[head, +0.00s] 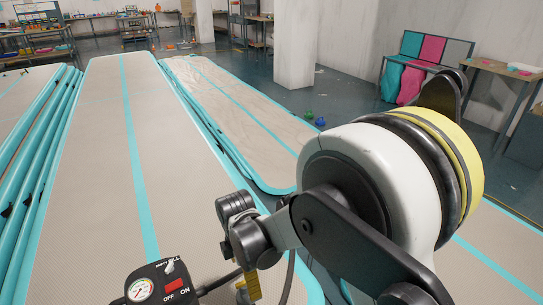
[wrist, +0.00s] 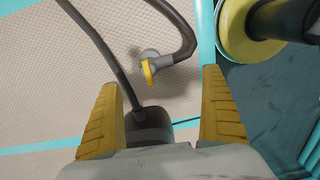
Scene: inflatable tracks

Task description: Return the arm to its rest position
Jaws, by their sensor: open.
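A dark body (wrist: 148,125) joined to a hose shows between the fingers, partly hidden by my gripper. In the head view my arm (head: 370,190) is folded across the lower right.
A pump unit (head: 160,285) with a gauge and a red switch sits at the bottom edge. Long beige inflatable tracks (head: 100,180) with turquoise edges cover the floor. A white pillar (head: 296,45), workbenches (head: 510,70) and a rack with coloured mats (head: 425,60) stand farther back.

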